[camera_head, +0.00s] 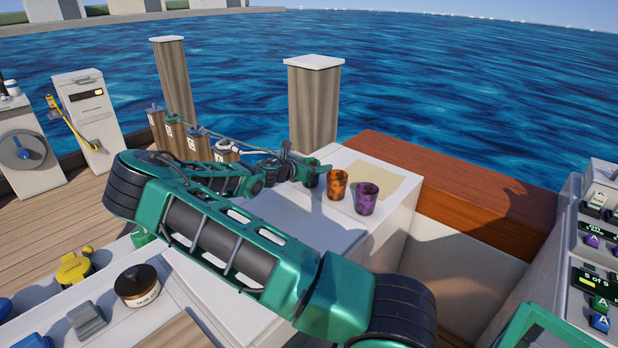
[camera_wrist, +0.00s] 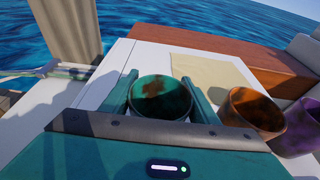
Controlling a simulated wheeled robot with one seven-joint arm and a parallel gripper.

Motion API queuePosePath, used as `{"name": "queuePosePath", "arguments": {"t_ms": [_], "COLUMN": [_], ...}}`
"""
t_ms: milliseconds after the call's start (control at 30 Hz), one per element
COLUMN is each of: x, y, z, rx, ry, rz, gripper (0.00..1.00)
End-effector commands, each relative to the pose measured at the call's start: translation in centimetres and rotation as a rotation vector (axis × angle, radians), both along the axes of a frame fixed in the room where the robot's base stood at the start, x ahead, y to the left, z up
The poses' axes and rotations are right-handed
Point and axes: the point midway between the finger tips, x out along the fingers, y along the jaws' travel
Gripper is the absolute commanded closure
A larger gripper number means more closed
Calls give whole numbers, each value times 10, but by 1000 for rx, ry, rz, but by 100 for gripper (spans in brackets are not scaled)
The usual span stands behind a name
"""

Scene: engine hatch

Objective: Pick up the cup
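A green cup with dark and brown blotches (camera_wrist: 160,98) is between the two fingers of my gripper (camera_wrist: 157,84) in the wrist view. The fingers stand along its left and right sides. I cannot tell whether they press on it. In the head view my gripper (camera_head: 312,172) is low over the white counter, left of the other cups, and the green cup is hard to make out from the gripper. An orange cup (camera_head: 337,186) and a purple cup (camera_head: 366,199) stand upright on the counter; the orange cup (camera_wrist: 252,112) and purple cup (camera_wrist: 301,128) also show in the wrist view, right of the gripper.
The white counter (camera_head: 392,222) holds a flat beige sheet (camera_head: 378,178) behind the cups. A brown wooden ledge (camera_head: 470,190) borders it at the back right. A wooden post (camera_head: 313,105) rises behind the gripper. A labelled jar (camera_head: 137,285) stands at the lower left.

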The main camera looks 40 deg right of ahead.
Motion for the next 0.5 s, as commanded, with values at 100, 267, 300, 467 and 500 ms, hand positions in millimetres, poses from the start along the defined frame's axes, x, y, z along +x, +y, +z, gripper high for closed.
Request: {"name": "queuePosePath", "arguments": {"t_ms": [100,267,300,467,500], "x": [0,0,0,0,0], "y": [0,0,0,0,0], "z": [0,0,0,4,6], "rx": [1,0,0,0,0], "ry": [0,0,0,-1,-1], "rz": [0,0,0,0,0], "gripper": [68,68,68,68,68]}}
